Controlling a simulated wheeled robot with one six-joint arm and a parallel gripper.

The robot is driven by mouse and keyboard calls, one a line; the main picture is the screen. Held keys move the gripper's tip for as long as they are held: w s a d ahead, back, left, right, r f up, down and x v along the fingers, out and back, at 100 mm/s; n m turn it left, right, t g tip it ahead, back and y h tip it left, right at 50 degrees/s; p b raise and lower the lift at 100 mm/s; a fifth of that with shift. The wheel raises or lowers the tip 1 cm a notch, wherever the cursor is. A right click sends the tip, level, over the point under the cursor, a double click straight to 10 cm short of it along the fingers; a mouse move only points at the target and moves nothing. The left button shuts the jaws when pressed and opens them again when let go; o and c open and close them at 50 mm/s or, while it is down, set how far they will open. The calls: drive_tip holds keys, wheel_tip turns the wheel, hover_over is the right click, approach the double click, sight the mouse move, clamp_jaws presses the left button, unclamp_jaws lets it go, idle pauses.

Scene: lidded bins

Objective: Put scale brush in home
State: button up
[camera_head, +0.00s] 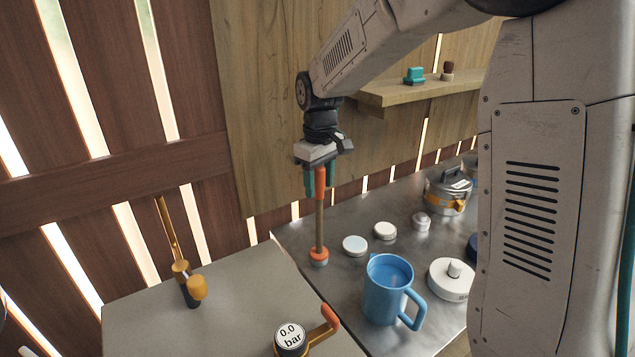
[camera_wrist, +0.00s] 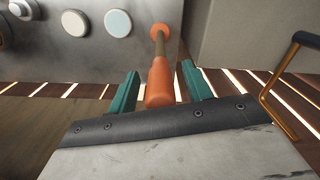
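The scale brush (camera_head: 319,222) has an orange grip, a thin brown shaft and an orange-and-grey foot. It stands upright near the far left edge of the metal counter (camera_head: 345,285). Whether its foot touches the counter is hard to tell. My gripper (camera_head: 319,190) points down over its top, with one teal finger on either side of the orange grip. In the wrist view the brush's grip (camera_wrist: 161,82) lies between the fingers, with a visible gap on both sides. My gripper (camera_wrist: 160,80) looks open around it. I cannot tell which place is the home.
A blue mug (camera_head: 388,290), white discs (camera_head: 355,245), a white lidded piece (camera_head: 451,279) and a metal pot (camera_head: 447,192) stand on the counter. A grey surface (camera_head: 220,325) with a gauge (camera_head: 291,336) lies left. A wooden shelf (camera_head: 420,92) juts out behind.

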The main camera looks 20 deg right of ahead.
drive_tip(key=shift+r, duration=4)
